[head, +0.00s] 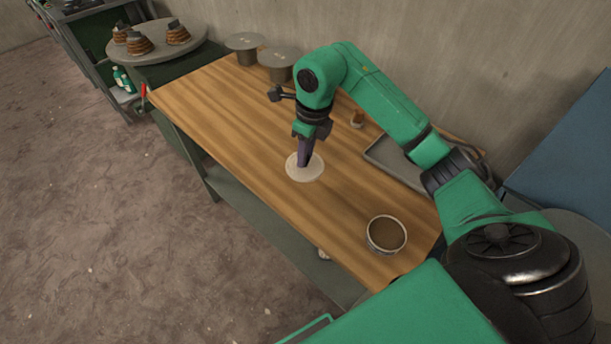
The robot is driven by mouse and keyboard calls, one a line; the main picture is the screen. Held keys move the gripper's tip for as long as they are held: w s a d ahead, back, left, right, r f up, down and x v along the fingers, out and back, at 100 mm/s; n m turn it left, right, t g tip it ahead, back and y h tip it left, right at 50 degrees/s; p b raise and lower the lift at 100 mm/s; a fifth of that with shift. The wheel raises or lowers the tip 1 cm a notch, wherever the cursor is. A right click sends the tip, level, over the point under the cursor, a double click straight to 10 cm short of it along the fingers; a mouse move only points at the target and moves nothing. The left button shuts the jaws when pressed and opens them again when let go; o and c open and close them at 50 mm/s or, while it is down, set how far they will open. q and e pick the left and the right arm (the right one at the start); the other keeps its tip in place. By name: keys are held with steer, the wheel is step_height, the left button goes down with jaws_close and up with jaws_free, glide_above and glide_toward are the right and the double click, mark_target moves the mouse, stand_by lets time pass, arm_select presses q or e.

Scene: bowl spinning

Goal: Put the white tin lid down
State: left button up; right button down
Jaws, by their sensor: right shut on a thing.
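The white tin lid (296,174) is a pale round disc over the middle of the wooden table (220,100). My right gripper (304,162) points down onto the lid and is shut on it near its centre. I cannot tell whether the lid touches the table top or is just above it. The fingertips partly cover the lid. My left gripper is not in view.
A round tin with brown contents (386,234) stands near the table's right end. A grey tray (394,163) lies by the wall, near a small brown object (357,119). Grey spools (245,46) stand at the back. The table's left part is clear.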

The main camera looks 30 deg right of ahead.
step_height(320, 180, down, 8)
steer(key=shift+r+p, duration=0.15)
steer(key=shift+p, duration=0.25)
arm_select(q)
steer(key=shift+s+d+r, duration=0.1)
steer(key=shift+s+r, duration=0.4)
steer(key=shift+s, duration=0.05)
arm_select(e)
steer(key=c, duration=0.6)
jaws_free()
steer(key=shift+f, duration=0.2)
steer(key=shift+c, duration=0.2)
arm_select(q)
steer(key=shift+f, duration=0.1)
